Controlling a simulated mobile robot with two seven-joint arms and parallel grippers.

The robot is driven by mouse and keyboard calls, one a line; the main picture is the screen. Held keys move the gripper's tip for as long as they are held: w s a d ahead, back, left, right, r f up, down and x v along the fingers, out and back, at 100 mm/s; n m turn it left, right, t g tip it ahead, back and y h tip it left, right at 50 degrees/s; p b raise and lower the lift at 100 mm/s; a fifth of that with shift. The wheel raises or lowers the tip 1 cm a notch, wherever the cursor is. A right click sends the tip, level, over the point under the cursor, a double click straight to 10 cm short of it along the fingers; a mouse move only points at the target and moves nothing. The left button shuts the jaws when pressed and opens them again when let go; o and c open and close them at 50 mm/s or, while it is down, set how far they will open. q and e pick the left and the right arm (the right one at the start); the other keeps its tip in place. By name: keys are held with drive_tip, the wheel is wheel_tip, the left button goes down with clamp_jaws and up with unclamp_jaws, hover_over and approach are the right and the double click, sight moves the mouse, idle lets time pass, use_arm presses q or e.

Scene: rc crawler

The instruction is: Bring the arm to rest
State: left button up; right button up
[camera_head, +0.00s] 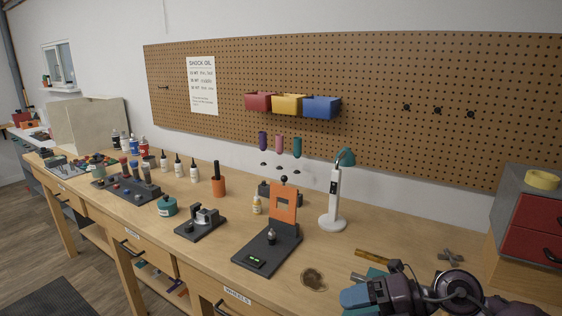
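My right arm comes in at the bottom right, low over the front of the bench. Its gripper (358,289) points left, with a blue tip and a grey part behind it. The gap between its fingers is not clear, so I cannot tell whether it is open or shut. I see nothing clearly held in it. My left arm and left gripper are not in view.
The wooden bench (335,247) holds a black stand with an orange plate (284,207), a white lamp (333,206), a dark round patch (313,279), a brass strip (372,253) and a grey cross-shaped piece (450,257). A red drawer cabinet (530,217) stands at right.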

wheel_tip(320, 180, up, 7)
drive_tip(key=d+m+t+y, duration=0.2)
drive_tip(key=d+m+t, duration=0.1)
drive_tip(key=m+t, duration=1.05)
drive_tip(key=s+d+f+m+t+h, duration=0.1)
drive_tip(key=d+f+m+t+h, duration=0.15)
drive_tip(key=d+m+h, duration=0.4)
drive_tip(key=d+f+m+t+h, duration=0.1)
drive_tip(key=d+f+m+h, duration=0.25)
drive_tip(key=m+h, duration=0.5)
drive_tip(key=s+d+f+m+g+h, duration=0.3)
drive_tip(key=s+f+m+g+h, duration=0.15)
drive_tip(key=s+f+g, duration=0.55)
drive_tip(key=s+a+f+m+g+y, duration=0.2)
drive_tip(key=s+f+g+y, duration=0.4)
drive_tip(key=s, duration=0.6)
drive_tip(key=w+f+n+t+h, duration=0.1)
drive_tip(key=w+f+t+h, duration=0.1)
drive_tip(key=w+f+t, duration=0.5)
drive_tip(key=shift+w+f+t, duration=0.4)
drive_tip(key=shift+f+t, duration=0.4)
drive_tip(key=shift+f, duration=1.35)
